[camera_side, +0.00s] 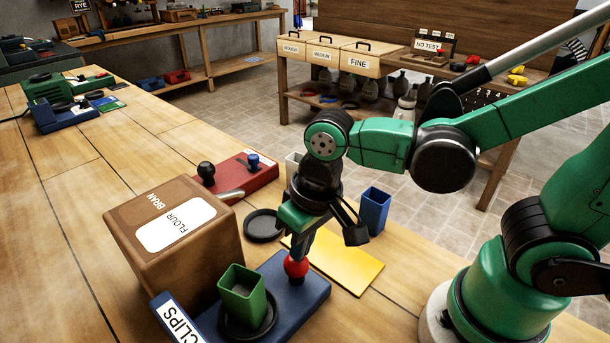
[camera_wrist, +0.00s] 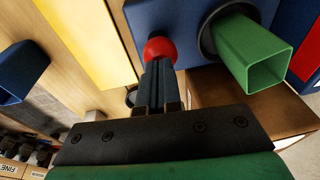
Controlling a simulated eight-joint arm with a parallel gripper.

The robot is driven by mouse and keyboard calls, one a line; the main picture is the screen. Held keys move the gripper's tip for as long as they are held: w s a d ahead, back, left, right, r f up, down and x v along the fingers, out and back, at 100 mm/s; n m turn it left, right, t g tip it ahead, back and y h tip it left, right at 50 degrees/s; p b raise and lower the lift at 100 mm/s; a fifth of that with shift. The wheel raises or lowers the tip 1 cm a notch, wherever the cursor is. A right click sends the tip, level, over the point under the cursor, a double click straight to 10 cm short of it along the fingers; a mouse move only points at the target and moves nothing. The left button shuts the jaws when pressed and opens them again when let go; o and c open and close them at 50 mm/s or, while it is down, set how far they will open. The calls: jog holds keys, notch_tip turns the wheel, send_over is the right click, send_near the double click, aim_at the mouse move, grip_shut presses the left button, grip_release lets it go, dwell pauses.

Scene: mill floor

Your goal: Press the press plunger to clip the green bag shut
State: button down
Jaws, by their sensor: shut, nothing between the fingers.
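The clip press is a blue base (camera_side: 309,293) marked CLIPS, at the front of the bench in the side view; it also shows in the wrist view (camera_wrist: 190,18). Its plunger has a round red knob (camera_side: 296,266), also seen in the wrist view (camera_wrist: 159,47). The green bag (camera_side: 243,293) is a square, open-topped shape standing in a black round holder beside the knob; it also shows in the wrist view (camera_wrist: 250,52). My gripper (camera_side: 299,250) is shut and empty, pointing down with its fingertips at the top of the knob. They appear to touch it.
A brown box labelled FLOUR (camera_side: 150,255) stands close to the left of the press. A yellow sheet (camera_side: 345,263) lies behind it, with a blue cup (camera_side: 374,211) beyond. A red device (camera_side: 240,178) with a black knob and a black dish (camera_side: 262,226) are behind the box.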

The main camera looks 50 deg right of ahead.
jog(key=shift+f, duration=0.3)
jog(key=shift+f, duration=0.95)
jog(key=shift+r, duration=0.15)
notch_tip(320, 180, up, 14)
jog(key=s+d, duration=0.1)
jog(key=s, duration=0.1)
jog(key=shift+f, duration=0.2)
dwell(0.7)
jog(key=w+d+f+t+h, duration=0.1)
jog(key=w+d+f+t, duration=0.4)
jog(key=d, duration=0.3)
jog(key=shift+f, duration=0.55)
